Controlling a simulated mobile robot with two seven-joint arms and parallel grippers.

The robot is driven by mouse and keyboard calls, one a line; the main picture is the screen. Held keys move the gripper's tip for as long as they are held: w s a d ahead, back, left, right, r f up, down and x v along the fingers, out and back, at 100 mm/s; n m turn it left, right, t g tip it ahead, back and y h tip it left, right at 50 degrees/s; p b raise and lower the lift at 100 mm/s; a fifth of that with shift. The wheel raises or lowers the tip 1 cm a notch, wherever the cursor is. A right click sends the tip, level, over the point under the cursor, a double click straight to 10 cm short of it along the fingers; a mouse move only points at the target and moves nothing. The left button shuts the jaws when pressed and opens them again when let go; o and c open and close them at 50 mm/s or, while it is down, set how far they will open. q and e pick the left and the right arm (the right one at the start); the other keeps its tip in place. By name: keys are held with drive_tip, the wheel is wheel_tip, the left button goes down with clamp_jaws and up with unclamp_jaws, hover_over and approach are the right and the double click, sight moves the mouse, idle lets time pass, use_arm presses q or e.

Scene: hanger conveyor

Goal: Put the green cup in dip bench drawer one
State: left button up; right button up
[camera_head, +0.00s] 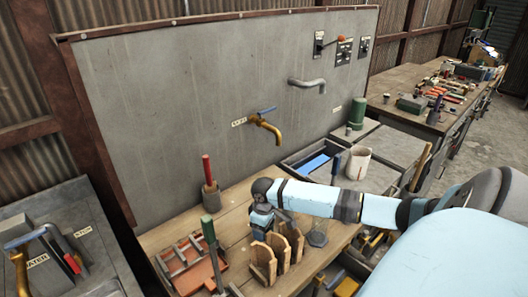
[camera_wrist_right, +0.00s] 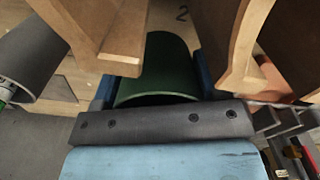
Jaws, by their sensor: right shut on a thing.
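The green cup (camera_wrist_right: 158,68) shows in the right wrist view between the two blue fingers of my right gripper (camera_wrist_right: 154,84), which is shut on it. Wooden uprights of a rack (camera_wrist_right: 122,40) stand close on both sides of the cup. In the head view my right gripper (camera_head: 262,221) points down at the wooden rack (camera_head: 264,258) on the workbench, and the cup is hidden there. I cannot tell whether the cup still touches the bench. My left gripper is not in view. I cannot make out which drawer is drawer one.
A clear glass (camera_head: 317,236) stands right of the rack. A reddish tray (camera_head: 192,262) and a green-handled tool (camera_head: 209,234) are to the left. A red-handled tool stands in a holder (camera_head: 211,197).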

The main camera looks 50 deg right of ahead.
drive_tip(key=shift+f, duration=2.1)
drive_tip(key=shift+f, duration=0.1)
drive_tip(key=o, duration=1)
drive_tip(key=shift+c, duration=0.2)
